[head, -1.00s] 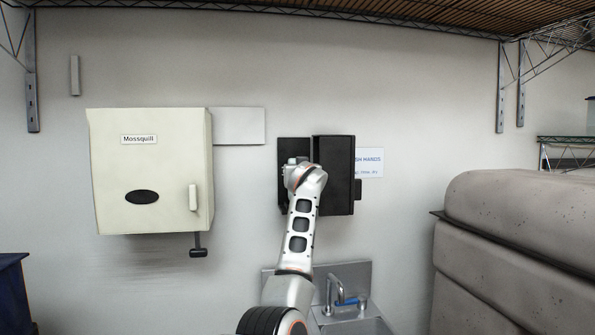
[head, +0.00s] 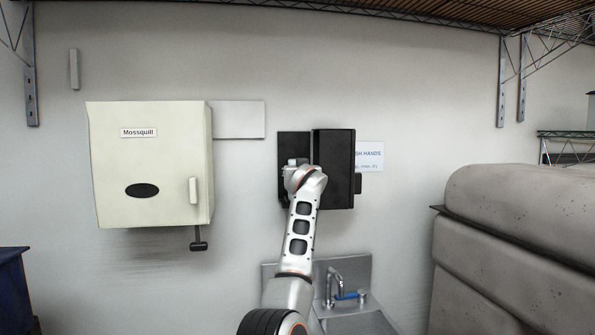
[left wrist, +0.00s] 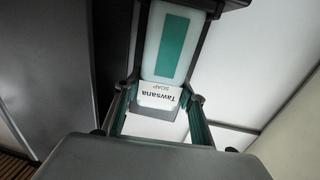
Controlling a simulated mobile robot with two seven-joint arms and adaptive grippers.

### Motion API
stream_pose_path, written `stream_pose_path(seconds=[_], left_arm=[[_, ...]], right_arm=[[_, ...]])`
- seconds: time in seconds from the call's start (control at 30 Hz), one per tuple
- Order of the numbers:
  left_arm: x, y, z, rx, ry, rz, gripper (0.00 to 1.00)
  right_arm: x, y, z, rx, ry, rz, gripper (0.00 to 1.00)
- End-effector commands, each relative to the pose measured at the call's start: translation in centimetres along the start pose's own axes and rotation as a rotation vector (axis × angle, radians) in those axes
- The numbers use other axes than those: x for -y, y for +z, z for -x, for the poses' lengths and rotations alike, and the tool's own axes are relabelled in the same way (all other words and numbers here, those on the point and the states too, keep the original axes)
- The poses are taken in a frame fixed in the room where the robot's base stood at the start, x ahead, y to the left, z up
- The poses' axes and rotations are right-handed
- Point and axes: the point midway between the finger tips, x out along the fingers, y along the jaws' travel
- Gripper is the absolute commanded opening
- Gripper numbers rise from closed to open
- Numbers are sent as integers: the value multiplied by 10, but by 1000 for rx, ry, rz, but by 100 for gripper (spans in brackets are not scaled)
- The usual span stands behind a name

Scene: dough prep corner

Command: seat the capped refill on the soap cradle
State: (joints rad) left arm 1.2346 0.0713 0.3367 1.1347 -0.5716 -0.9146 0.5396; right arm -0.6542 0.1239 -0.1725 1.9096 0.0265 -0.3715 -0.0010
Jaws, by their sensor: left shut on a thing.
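The soap dispenser (head: 341,172) hangs black on the wall in the head view, its cover swung out to the right of a dark back part (head: 294,143). My left arm reaches up to it, and its wrist hides the gripper and refill there. In the left wrist view my left gripper (left wrist: 162,95) is shut on the refill (left wrist: 172,45), a pale block with a teal panel and a "Tawsana SOAP" label, upside down in the picture. Dark parts (left wrist: 207,45) flank the refill. I cannot tell the cap or the cradle, or whether the refill touches it. My right gripper is out of view.
A cream "Mossquill" box (head: 155,165) with a lever below hangs to the left. A sink with a tap (head: 333,285) sits below the dispenser. Stacked grey-brown slabs (head: 520,240) fill the right, and a wire shelf (head: 330,12) runs overhead.

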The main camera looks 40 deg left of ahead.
Motion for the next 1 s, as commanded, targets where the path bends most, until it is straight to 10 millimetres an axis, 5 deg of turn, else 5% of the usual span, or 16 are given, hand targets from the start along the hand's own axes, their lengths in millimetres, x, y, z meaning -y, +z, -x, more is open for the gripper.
stream_pose_path(seconds=[0.27,0.3,0.33,0.7,1.0], left_arm=[[0,4,0,-3,0,2,5],[0,3,0,-3,0,1,50],[0,3,0,-3,0,1,58],[0,7,1,2,0,-1,59],[-1,6,21,-1,1,1,59]], right_arm=[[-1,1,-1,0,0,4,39],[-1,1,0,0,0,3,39],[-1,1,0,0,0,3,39],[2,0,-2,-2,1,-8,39],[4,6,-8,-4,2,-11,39]])
